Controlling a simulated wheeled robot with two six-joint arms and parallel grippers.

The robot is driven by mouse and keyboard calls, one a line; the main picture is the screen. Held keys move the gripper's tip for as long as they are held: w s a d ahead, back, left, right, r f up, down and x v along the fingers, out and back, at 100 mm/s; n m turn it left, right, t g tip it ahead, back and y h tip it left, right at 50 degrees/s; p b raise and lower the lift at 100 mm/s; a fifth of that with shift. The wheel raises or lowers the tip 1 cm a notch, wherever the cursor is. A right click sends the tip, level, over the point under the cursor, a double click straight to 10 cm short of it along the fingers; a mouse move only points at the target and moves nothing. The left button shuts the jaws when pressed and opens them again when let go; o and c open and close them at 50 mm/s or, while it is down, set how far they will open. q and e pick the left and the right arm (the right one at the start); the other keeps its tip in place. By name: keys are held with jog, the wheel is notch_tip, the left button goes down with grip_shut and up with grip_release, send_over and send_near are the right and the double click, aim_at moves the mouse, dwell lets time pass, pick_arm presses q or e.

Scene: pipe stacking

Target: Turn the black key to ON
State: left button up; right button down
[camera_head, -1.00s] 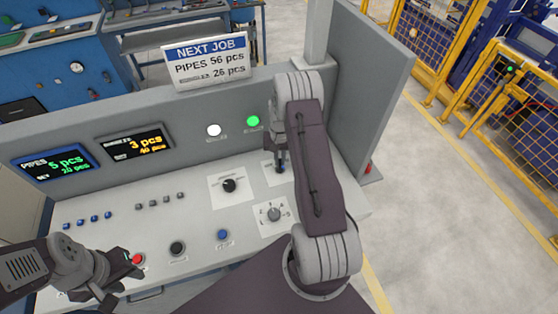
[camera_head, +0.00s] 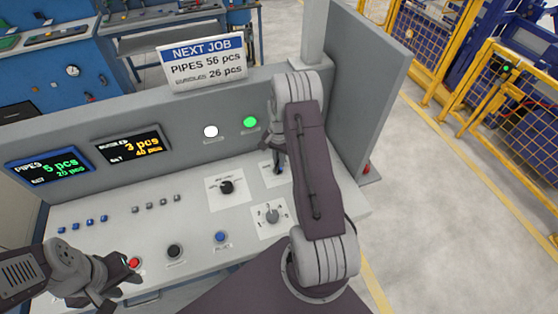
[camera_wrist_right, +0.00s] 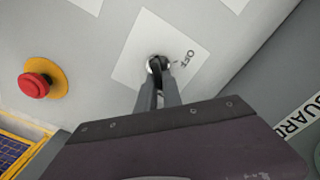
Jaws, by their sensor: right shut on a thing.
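The black key (camera_wrist_right: 155,65) sits in a round metal lock on a white label plate (camera_wrist_right: 135,62). The word OFF is readable on this plate beside the lock; an ON mark is not visible. My right gripper (camera_wrist_right: 158,78) is shut on the key, its fingers covering most of it. In the head view my right gripper (camera_head: 277,165) is at the key plate (camera_head: 268,176) on the right of the sloped console, and the key is mostly hidden. My left gripper (camera_head: 122,285) is open and empty, low over the console's front left by a red button (camera_head: 134,262).
A black rotary knob (camera_head: 227,187), a grey selector (camera_head: 272,216), and black (camera_head: 175,251) and blue (camera_head: 220,237) buttons are nearby. A red emergency button (camera_wrist_right: 36,85) is left of the key in the wrist view.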

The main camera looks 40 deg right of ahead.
jog(key=c, duration=1.5)
grip_release()
notch_tip(320, 180, up, 9)
jog(key=shift+r+b, duration=0.1)
jog(key=shift+b, duration=0.85)
